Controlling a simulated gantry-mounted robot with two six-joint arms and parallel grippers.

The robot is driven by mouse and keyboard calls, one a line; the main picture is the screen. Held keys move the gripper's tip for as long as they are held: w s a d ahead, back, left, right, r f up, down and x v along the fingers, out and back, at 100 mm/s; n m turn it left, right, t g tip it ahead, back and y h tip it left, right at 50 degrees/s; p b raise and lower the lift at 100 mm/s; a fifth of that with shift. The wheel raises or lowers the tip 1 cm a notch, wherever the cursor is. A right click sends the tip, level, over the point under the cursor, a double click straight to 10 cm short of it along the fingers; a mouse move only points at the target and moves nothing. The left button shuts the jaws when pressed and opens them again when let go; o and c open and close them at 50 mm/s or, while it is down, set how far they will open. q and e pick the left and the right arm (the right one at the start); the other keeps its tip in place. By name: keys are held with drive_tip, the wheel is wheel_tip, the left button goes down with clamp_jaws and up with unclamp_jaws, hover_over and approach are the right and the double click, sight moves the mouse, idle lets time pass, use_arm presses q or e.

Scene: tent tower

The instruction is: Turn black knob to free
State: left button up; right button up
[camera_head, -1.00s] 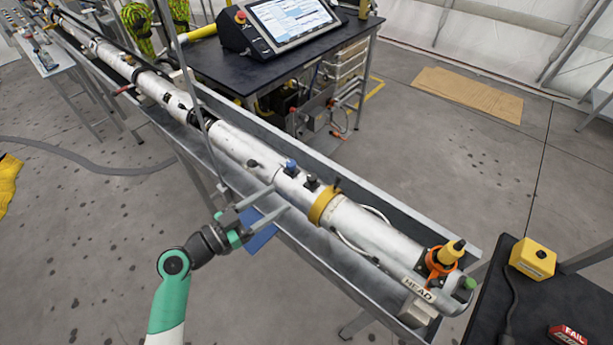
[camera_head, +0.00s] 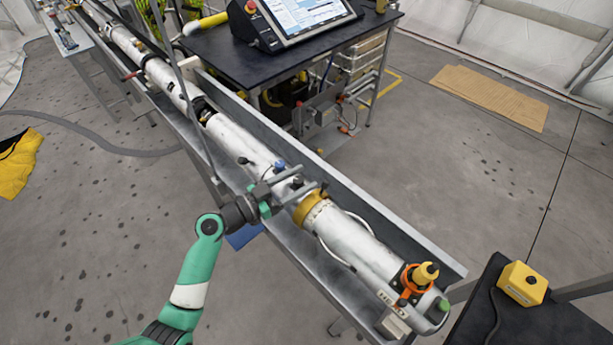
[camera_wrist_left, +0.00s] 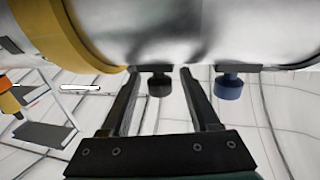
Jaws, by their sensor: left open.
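A long white tube (camera_head: 340,232) lies in a metal trough, with a gold band (camera_head: 310,208) around it. A small black knob (camera_head: 297,182) stands on the tube between the band and a blue knob (camera_head: 280,166). My left gripper (camera_head: 309,178) reaches over the tube at the black knob. In the left wrist view its open fingers (camera_wrist_left: 159,70) have the black knob (camera_wrist_left: 159,85) between them, with a visible gap on each side. The blue knob (camera_wrist_left: 228,88) is outside the right finger there. My right gripper is not in view.
The trough's near wall (camera_head: 290,257) runs beneath my left arm. An orange and yellow fitting (camera_head: 419,277) stands on the tube's near end. A yellow button box (camera_head: 522,284) sits on a dark table at right. A screen console (camera_head: 290,20) stands on the table behind.

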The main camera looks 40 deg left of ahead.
use_arm(q)
clamp_jaws()
